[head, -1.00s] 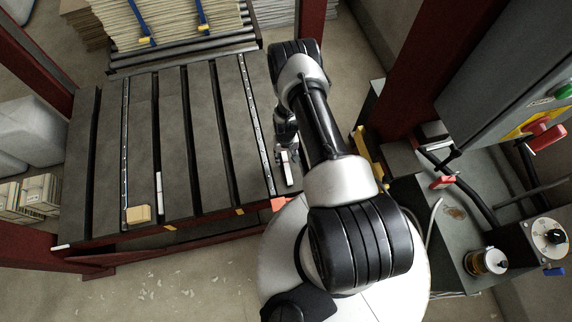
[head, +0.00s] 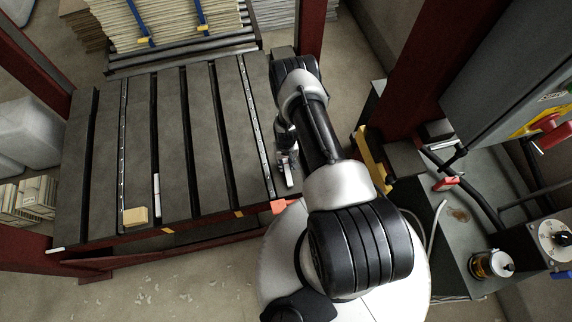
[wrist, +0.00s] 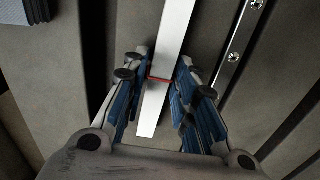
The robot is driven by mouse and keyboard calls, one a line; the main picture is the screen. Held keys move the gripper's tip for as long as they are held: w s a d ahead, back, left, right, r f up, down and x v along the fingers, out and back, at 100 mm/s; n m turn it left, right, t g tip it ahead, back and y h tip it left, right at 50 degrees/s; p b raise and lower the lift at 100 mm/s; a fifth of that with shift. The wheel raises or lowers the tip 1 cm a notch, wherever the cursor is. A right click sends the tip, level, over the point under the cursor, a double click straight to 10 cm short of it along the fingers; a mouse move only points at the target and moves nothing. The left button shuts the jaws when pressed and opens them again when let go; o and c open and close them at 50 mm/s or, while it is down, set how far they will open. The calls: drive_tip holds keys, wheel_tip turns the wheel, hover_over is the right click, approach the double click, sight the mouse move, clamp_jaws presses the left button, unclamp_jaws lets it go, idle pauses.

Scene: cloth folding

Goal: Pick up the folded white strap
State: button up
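The folded white strap (wrist: 177,30) shows in the wrist view as a long flat white strip with a thin red band across it. It lies along the dark slatted table. My gripper (wrist: 158,72) is open, with one blue-padded finger on each side of the strap near the red band. A gap shows between the strap and the fingers. In the head view, my gripper (head: 287,166) is low over the right end of the table and hides most of the strap.
On the slatted table (head: 186,130) lie another white strip (head: 156,186) and a tan block (head: 136,216). A metal rail with bolts (wrist: 234,45) runs close to the gripper. A red tab (head: 284,206) stands at the table's front edge. A control cabinet is at right.

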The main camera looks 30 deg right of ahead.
clamp_jaws()
